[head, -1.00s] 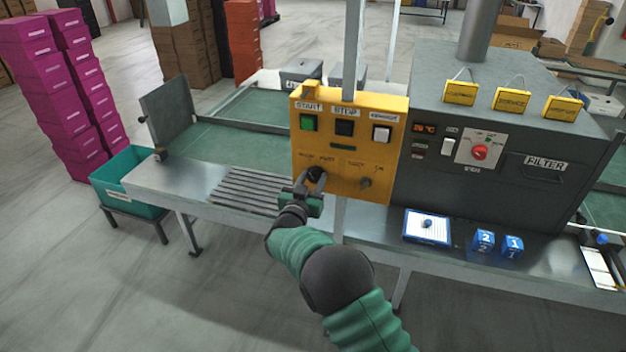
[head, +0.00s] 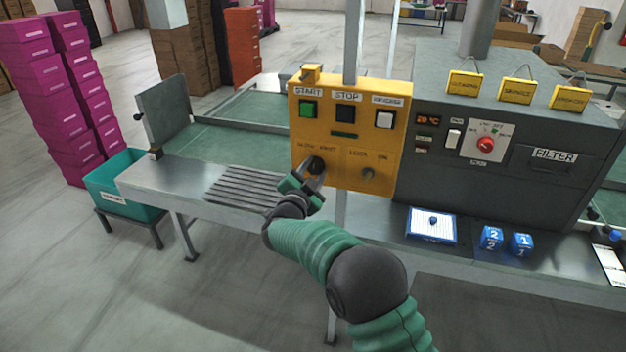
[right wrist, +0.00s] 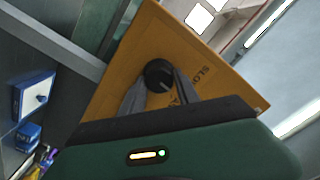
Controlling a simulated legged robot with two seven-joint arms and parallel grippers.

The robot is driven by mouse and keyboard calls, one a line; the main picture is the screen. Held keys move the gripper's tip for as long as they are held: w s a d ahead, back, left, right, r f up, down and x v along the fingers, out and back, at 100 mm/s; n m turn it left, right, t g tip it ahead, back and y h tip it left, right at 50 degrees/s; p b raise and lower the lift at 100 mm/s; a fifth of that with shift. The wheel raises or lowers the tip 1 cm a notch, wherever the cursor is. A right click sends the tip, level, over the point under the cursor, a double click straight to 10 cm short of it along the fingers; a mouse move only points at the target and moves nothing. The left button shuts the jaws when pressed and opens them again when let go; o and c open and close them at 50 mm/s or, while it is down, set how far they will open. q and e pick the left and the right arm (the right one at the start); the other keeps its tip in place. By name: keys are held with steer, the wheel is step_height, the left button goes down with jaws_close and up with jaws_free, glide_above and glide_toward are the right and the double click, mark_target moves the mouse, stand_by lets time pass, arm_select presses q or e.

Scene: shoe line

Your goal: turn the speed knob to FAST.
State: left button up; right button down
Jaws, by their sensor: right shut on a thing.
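The yellow control panel (head: 348,130) stands at the middle of the head view. The black speed knob (head: 315,165) sits at its lower left, below printed words that are partly blurred. My right gripper (head: 309,174) is at the knob, its fingers shut around it. In the right wrist view the knob (right wrist: 158,73) lies between the two grey fingertips (right wrist: 160,88), with a light pointer mark on it. The label SLOW shows beside it; another label is partly hidden behind a finger. My left gripper is not in view.
A dark grey machine (head: 500,190) with a red dial stands right. A metal bench edge runs below.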

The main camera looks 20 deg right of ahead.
steer(key=m+b, duration=0.1)
steer(key=f+m+b, duration=0.1)
steer(key=m+b, duration=0.1)
steer(key=shift+r+m+b, duration=0.1)
steer(key=shift+m+b, duration=1)
steer(key=shift+m, duration=0.3)
steer(key=c, duration=0.9)
jaws_free()
steer(key=shift+r, duration=0.1)
steer(key=shift+r, duration=0.1)
steer(key=shift+s+a, duration=0.15)
steer(key=shift+s, duration=0.1)
steer(key=v, duration=1.6)
steer(key=shift+a, duration=0.15)
